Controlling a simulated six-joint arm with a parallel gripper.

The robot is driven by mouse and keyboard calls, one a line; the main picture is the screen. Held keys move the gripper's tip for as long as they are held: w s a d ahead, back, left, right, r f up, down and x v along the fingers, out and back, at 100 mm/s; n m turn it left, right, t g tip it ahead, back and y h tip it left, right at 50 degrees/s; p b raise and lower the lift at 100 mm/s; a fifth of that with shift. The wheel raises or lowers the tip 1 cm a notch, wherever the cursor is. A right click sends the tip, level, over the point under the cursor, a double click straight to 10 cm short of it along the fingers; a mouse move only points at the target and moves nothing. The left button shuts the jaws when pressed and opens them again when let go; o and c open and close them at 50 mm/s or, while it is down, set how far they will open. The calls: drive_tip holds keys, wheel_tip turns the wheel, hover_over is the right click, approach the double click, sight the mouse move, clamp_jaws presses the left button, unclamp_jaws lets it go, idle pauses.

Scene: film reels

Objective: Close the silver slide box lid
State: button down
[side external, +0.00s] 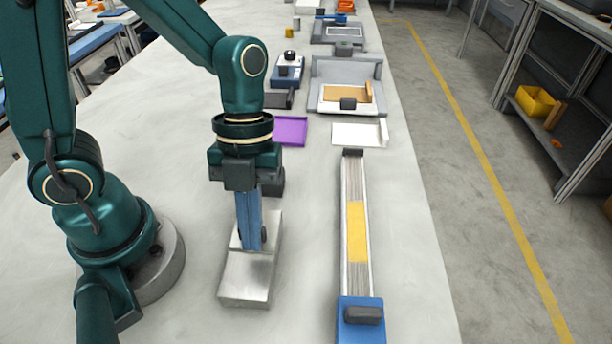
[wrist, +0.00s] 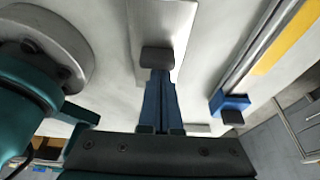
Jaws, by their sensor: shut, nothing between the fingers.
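The silver slide box (side external: 247,281) lies on the bench below my gripper, a low metal box with a flat top. It also shows at the top of the wrist view (wrist: 178,22). A small dark handle (wrist: 157,57) stands on it, just ahead of my fingertips; in the side view it is mostly hidden behind my fingers. My gripper (side external: 250,245) points down with its blue fingers together and empty, right beside the handle. Its fingers also show in the wrist view (wrist: 160,78). I cannot tell whether fingers and handle touch, or how far the lid is open.
A long rail with a yellow strip (side external: 357,232) and a blue end block (side external: 361,318) lies to the right. A purple tray (side external: 291,131), a white tray (side external: 357,134) and a grey tray (side external: 325,70) stand farther back. Bare bench separates box and rail.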

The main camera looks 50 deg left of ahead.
drive_tip(key=shift+s+d, duration=0.9)
drive_tip(key=shift+s, duration=0.15)
drive_tip(key=shift+s+d+r, duration=0.15)
drive_tip(key=shift+d+r, duration=0.1)
drive_tip(key=v, duration=0.9)
drive_tip(key=a+n+t+y, duration=0.1)
drive_tip(key=a+n+t, duration=0.2)
drive_tip(key=n, duration=1)
drive_tip(key=w+a+r+n+t+y, duration=0.1)
drive_tip(key=a+n+t, duration=0.3)
drive_tip(key=n, duration=1)
drive_tip(key=shift+w+a+r+t+y, duration=0.2)
drive_tip(key=shift+r+t+y, duration=0.15)
drive_tip(key=shift+t, duration=0.25)
